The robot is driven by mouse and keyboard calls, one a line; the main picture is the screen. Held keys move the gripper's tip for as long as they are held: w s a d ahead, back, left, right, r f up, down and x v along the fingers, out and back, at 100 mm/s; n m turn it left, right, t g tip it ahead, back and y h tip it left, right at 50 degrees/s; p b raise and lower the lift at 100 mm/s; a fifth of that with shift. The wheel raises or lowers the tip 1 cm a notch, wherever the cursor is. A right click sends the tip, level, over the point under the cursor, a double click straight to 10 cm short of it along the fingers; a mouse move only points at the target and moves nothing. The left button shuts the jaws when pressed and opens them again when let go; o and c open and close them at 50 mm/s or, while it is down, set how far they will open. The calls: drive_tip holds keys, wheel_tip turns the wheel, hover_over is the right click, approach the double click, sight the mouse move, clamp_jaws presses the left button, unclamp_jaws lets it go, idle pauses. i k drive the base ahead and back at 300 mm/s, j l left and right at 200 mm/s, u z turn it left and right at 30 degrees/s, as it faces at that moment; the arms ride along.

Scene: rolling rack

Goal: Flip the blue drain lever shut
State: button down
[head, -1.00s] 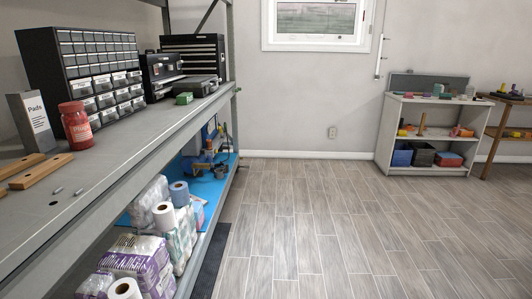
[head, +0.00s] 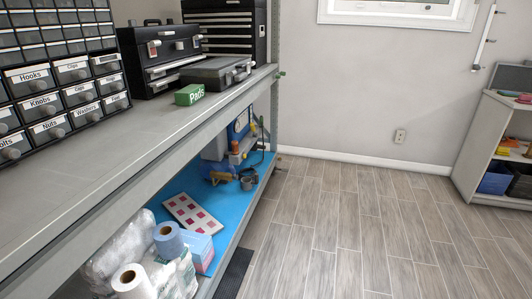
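A small blue assembly (head: 238,125) with a pale dial-like face stands at the far end of the lower shelf, close to the rack's end post. Brass-coloured and dark fittings (head: 222,176) lie in front of it, with a small grey cup-like part (head: 248,183) beside them. I cannot make out a blue drain lever for certain among these parts, or whether it is open or shut. The upper shelf overhangs and hides part of this area. My gripper is not in view.
The rack's upper shelf (head: 110,165) holds label drawers (head: 60,75), toolboxes (head: 160,55) and a green Pads box (head: 189,95). Paper rolls (head: 168,238) and a spotted white card (head: 192,217) sit on the blue lower-shelf mat (head: 160,203). The floor (head: 350,235) at right is clear.

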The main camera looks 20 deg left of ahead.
sight(231, 168)
drive_tip(key=i+u, duration=0.15)
drive_tip(key=i, duration=0.45)
drive_tip(key=i+l+u, duration=0.15)
drive_tip(key=i, duration=0.45)
drive_tip(key=i+l+u, duration=0.15)
drive_tip(key=i, duration=0.45)
drive_tip(key=i+l+u, duration=0.3)
drive_tip(key=i+u, duration=0.15)
drive_tip(key=i+l+u, duration=0.75)
drive_tip(key=l+u, duration=0.15)
drive_tip(key=l, duration=0.15)
